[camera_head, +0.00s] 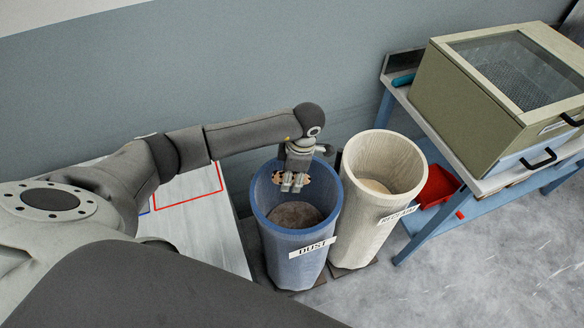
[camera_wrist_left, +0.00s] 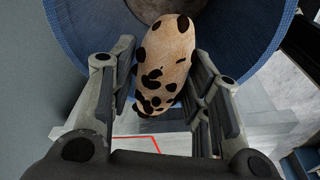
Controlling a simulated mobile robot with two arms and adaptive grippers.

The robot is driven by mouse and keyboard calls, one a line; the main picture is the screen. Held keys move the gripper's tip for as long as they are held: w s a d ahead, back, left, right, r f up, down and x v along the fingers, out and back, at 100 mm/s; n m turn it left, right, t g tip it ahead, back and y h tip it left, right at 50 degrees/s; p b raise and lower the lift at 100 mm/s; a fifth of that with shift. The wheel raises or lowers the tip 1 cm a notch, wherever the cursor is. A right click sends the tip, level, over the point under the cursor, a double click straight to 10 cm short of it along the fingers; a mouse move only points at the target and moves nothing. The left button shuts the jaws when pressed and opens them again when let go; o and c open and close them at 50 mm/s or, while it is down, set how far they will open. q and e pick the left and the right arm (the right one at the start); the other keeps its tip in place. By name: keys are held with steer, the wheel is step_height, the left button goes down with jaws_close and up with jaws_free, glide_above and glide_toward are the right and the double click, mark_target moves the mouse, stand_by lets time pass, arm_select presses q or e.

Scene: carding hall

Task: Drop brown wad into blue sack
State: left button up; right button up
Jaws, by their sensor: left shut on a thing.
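The brown wad (camera_wrist_left: 165,62) is a tan oval lump with black spots. My left gripper (camera_head: 292,184) is shut on it, over the mouth of the blue sack (camera_head: 316,262). In the head view, small parts of the wad (camera_head: 277,177) show beside the fingers. The blue sack is an upright round container with a "DUST" label and greyish-brown matter inside. In the left wrist view, the wad sits between the fingers (camera_wrist_left: 163,95), with the blue sack's wall (camera_wrist_left: 258,45) behind it. My right gripper is in neither view.
A cream sack (camera_head: 385,215) with a partly readable label stands just right of the blue one. Farther right, a beige box with a glass lid (camera_head: 470,105) sits on a blue-legged bench, with a red pan (camera_head: 436,187) below. A pale table (camera_head: 200,225) with red outlining lies to the left.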

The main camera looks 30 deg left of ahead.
mark_target(292, 184)
arm_select(q)
steer(key=f, duration=0.1)
steer(key=f+b, duration=0.1)
steer(key=f, duration=0.1)
steer(key=f+b, duration=0.1)
steer(key=f, duration=0.1)
steer(key=shift+w+a, duration=0.2)
steer(key=shift+w, duration=0.1)
steer(key=shift+s+r, duration=0.1)
steer(key=o, duration=1.1)
steer(key=shift+c, duration=0.2)
steer(key=r, duration=0.4)
steer(key=d+r, duration=0.1)
steer(key=r, duration=0.6)
steer(key=shift+w+d+r, duration=0.35)
steer(key=shift+w+r, duration=0.05)
steer(key=shift+f, duration=0.1)
